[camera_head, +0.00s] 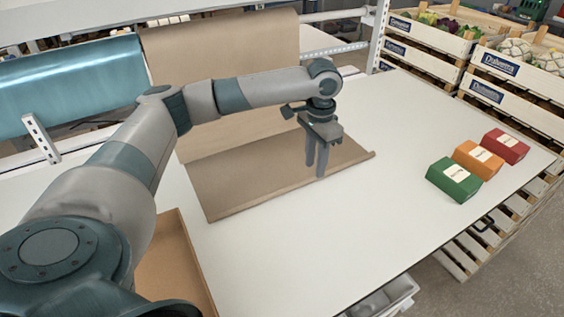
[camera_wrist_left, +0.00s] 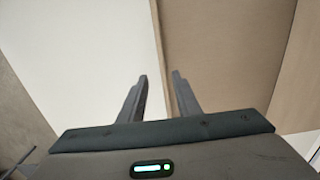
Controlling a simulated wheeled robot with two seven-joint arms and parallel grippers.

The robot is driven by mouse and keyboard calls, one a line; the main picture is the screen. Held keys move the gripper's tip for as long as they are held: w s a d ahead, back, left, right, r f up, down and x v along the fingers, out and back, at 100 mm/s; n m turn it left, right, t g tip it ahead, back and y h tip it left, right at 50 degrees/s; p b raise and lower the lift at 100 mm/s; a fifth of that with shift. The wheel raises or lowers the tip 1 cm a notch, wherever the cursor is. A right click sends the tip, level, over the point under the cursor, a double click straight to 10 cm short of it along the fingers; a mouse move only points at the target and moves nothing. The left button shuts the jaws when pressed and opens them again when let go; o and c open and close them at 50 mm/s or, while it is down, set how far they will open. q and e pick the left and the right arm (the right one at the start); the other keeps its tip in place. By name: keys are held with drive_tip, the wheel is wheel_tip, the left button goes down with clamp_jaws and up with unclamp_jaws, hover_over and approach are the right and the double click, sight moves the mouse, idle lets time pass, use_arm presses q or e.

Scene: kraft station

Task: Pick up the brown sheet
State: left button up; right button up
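The brown sheet (camera_head: 255,186) hangs down from a roll at the back and lies out over the white table, with its front edge slightly curled. My left gripper (camera_head: 316,172) points down over the right part of the sheet, near that front edge. Its two fingers are apart with nothing seen between them. In the left wrist view the fingers (camera_wrist_left: 159,78) straddle the line where the brown sheet (camera_wrist_left: 220,60) meets the white table. I cannot tell whether the fingertips touch the sheet. My right gripper is in neither view.
The white table (camera_head: 330,235) is clear in front of the sheet. Green (camera_head: 454,180), orange (camera_head: 478,160) and red (camera_head: 506,146) boxes stand at the right. A teal roll (camera_head: 70,85) is at the back left. A brown tray (camera_head: 178,260) lies near my left arm. Vegetable crates (camera_head: 430,42) stand behind.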

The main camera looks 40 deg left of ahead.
sight(313, 177)
use_arm(q)
drive_tip(key=f, duration=0.1)
drive_tip(key=f+p, duration=0.1)
drive_tip(key=f, duration=0.1)
drive_tip(key=shift+w+a, duration=0.15)
drive_tip(key=shift+a, duration=0.05)
drive_tip(key=shift+f+p, duration=0.3)
drive_tip(key=shift+f, duration=0.4)
clamp_jaws()
